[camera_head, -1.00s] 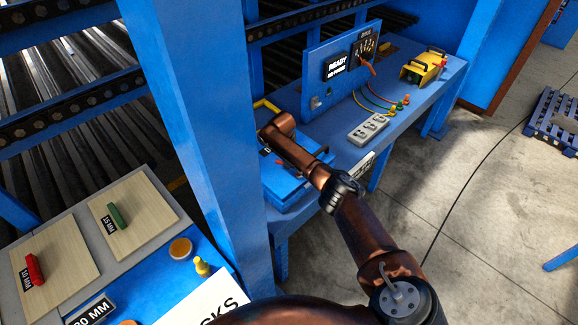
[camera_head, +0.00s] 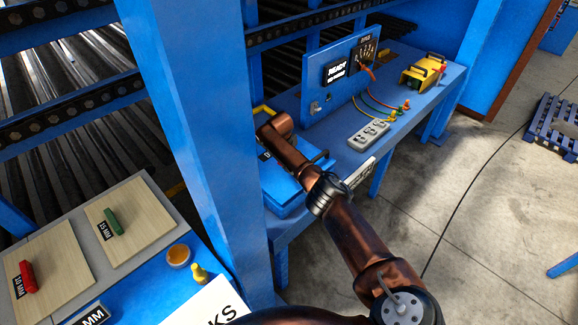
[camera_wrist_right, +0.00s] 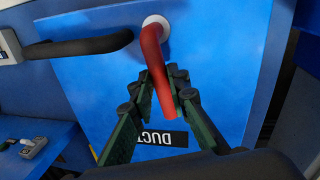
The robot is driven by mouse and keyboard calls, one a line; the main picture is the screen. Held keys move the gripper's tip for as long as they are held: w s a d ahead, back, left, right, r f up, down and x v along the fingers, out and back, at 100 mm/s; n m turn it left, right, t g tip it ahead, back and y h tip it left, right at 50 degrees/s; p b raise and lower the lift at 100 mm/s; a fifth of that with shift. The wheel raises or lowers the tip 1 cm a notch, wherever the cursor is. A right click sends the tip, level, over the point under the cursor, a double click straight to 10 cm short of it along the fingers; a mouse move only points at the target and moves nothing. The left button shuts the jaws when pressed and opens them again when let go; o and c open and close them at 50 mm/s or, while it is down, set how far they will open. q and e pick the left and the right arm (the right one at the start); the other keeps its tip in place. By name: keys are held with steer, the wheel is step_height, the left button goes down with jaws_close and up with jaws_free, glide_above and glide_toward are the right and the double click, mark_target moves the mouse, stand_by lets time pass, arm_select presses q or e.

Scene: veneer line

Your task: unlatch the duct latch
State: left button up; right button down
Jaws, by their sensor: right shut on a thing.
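The duct latch (camera_wrist_right: 153,45) is a bent red bar on a round white pivot (camera_wrist_right: 155,21), set on a blue panel with an upside-down DUCT label (camera_wrist_right: 162,139). In the right wrist view my right gripper (camera_wrist_right: 162,82) has its two fingers on either side of the bar's free end, shut on it. In the head view my right arm reaches to the blue duct box (camera_head: 283,192). The arm hides the latch and the right gripper there. My left gripper is in neither current view.
A black bar handle (camera_wrist_right: 80,47) is beside the latch. A blue post (camera_head: 185,140) stands left of the box. A socket strip (camera_head: 368,133), a READY panel (camera_head: 338,70) and a yellow device (camera_head: 422,72) are on the bench behind.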

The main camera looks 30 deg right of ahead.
mark_target(286, 179)
steer(key=c, duration=1.8)
jaws_free()
steer(key=shift+c, duration=0.2)
step_height(286, 179, up, 12)
steer(key=s+a, duration=0.1)
steer(key=a, duration=0.1)
steer(key=shift+a+f, duration=0.1)
steer(key=shift+f, duration=0.15)
